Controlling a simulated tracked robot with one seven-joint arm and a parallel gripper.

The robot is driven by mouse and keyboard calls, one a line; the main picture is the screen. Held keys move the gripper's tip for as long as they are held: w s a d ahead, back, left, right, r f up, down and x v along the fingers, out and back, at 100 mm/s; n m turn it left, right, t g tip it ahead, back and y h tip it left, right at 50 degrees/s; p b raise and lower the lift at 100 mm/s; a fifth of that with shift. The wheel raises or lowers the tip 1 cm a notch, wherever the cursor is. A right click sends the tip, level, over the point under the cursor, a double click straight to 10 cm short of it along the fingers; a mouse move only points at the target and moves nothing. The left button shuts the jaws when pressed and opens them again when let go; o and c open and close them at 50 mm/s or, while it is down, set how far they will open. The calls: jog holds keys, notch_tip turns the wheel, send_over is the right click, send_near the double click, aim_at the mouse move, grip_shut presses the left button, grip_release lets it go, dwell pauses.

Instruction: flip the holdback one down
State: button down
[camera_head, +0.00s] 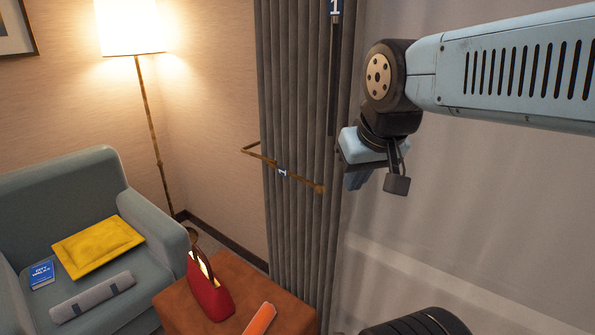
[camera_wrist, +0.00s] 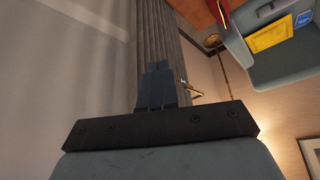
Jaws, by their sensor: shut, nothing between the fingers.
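The holdback (camera_head: 300,180) is a thin brass bar with a small "1" tag on it. It runs across the front of the grey pleated curtain (camera_head: 290,90), sloping down to the right, with a bent end at the left beyond the curtain's edge. My gripper (camera_head: 354,182) is just right of the bar's right end and looks apart from it, though depth is hard to tell. In the wrist view the fingers (camera_wrist: 158,68) are together and empty. A short part of the holdback (camera_wrist: 192,90) shows right of them, the rest hidden behind them.
A dark rod (camera_head: 333,75) with another "1" tag hangs along the curtain, close to my wrist. Below are an orange ottoman (camera_head: 290,312) with a red handbag (camera_head: 208,290), and a blue-grey armchair (camera_head: 75,185). A lit floor lamp (camera_head: 130,28) stands behind. A sheer curtain (camera_head: 480,200) fills the right.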

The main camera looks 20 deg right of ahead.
jog(key=w+r+m+g, duration=0.25)
jog(key=w+m, duration=0.35)
jog(key=w, duration=0.7)
jog(key=m+h, duration=0.1)
jog(key=m, duration=0.4)
send_over(308, 180)
jog(key=s+a, duration=0.2)
jog(key=s, duration=0.1)
notch_tip(308, 180, down, 2)
jog(key=shift+s+d+g, duration=0.1)
jog(key=shift+g, duration=0.35)
jog(key=x, duration=1.4)
jog(key=shift+d, duration=0.1)
